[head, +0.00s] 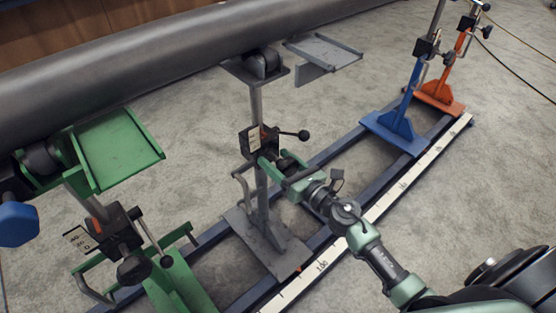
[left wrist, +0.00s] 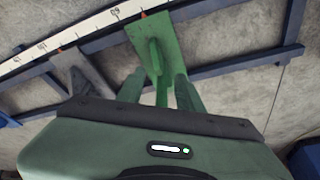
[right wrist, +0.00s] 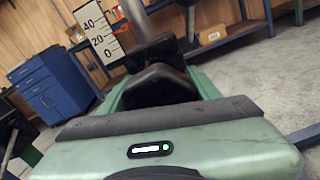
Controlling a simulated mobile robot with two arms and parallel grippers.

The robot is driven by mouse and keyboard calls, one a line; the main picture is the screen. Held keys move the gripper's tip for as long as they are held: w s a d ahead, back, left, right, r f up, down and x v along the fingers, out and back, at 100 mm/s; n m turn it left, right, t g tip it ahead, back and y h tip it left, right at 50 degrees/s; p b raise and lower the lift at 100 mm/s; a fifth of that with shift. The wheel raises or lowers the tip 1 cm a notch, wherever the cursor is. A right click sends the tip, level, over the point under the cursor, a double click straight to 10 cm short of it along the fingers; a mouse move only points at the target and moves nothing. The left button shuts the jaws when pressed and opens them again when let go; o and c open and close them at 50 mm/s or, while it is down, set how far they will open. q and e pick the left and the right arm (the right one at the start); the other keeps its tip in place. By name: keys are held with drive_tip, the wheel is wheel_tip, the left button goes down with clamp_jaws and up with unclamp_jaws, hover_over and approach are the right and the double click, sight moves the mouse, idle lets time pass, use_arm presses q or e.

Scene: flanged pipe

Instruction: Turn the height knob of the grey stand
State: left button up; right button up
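The grey stand (head: 262,190) is in the middle of the head view, upright on its base plate. Its black clamp block (head: 252,140) carries a scale label and a side lever with a ball end (head: 303,135). My right gripper (head: 274,160) is at this block. In the right wrist view its green fingers lie on both sides of the black height knob (right wrist: 160,85) and appear to close on it. The scale (right wrist: 97,28) shows just behind. My left gripper (left wrist: 160,92) is open and empty; the grey stand's base (left wrist: 82,82) shows beyond it at left.
A big grey pipe (head: 180,50) runs above the stands. A green stand (head: 120,150) is at left; blue (head: 400,125) and orange (head: 438,93) stands are at right. The stands sit on a blue rail frame with a white ruler (head: 380,205). A blue cabinet (right wrist: 48,85) stands behind.

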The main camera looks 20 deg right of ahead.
use_arm(q)
drive_tip(key=shift+r, duration=0.15)
use_arm(e)
drive_tip(key=shift+m, duration=0.3)
use_arm(q)
drive_tip(key=shift+p+x, duration=1.55)
drive_tip(key=shift+x, duration=0.15)
use_arm(e)
drive_tip(key=shift+m, duration=4.2)
use_arm(q)
drive_tip(key=shift+d, duration=0.1)
use_arm(e)
drive_tip(key=o, duration=1.4)
